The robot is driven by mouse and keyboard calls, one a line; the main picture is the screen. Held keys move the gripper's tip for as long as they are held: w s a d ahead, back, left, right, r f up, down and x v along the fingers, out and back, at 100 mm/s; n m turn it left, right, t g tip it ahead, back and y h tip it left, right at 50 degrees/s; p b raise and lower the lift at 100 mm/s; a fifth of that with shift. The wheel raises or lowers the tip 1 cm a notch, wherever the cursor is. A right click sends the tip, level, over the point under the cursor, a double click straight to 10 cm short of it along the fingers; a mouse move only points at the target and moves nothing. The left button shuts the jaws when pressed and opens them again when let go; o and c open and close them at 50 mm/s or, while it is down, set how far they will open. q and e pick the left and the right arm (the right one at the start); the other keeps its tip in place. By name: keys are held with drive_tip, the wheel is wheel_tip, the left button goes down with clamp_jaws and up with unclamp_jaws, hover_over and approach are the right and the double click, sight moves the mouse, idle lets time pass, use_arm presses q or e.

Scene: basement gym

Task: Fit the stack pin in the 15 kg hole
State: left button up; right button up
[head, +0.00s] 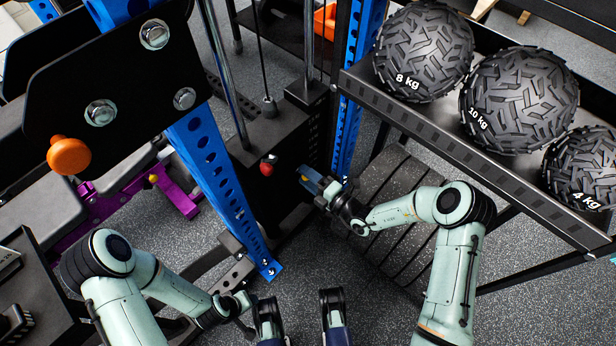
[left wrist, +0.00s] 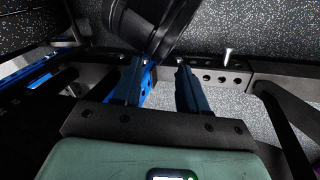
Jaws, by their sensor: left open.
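The weight stack (head: 290,135) is a dark block between the rack's blue uprights in the head view. A red knob (head: 267,166), which looks like the stack pin's head, shows at the stack's left side. I cannot tell which hole it is at, and the weight marks are unreadable. My right gripper (head: 311,179) is close to the stack's lower right side, right of the red knob and apart from it. Its fingers are seen edge-on, so its opening and any content are unclear. My left gripper (left wrist: 161,66) is open, with nothing visible held between its blue fingers.
A blue perforated upright (head: 215,170) and an orange knob (head: 69,156) are at left.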

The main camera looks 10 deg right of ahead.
use_arm(q)
drive_tip(key=shift+g+h, duration=0.3)
drive_tip(key=shift+g, duration=0.3)
drive_tip(key=s+r, duration=0.1)
drive_tip(key=s+d+r+p, duration=0.2)
drive_tip(key=s, duration=0.1)
use_arm(e)
drive_tip(key=v, duration=1.3)
drive_tip(key=shift+s, duration=0.15)
drive_tip(key=shift+d+r, duration=0.1)
drive_tip(key=shift+d, duration=0.05)
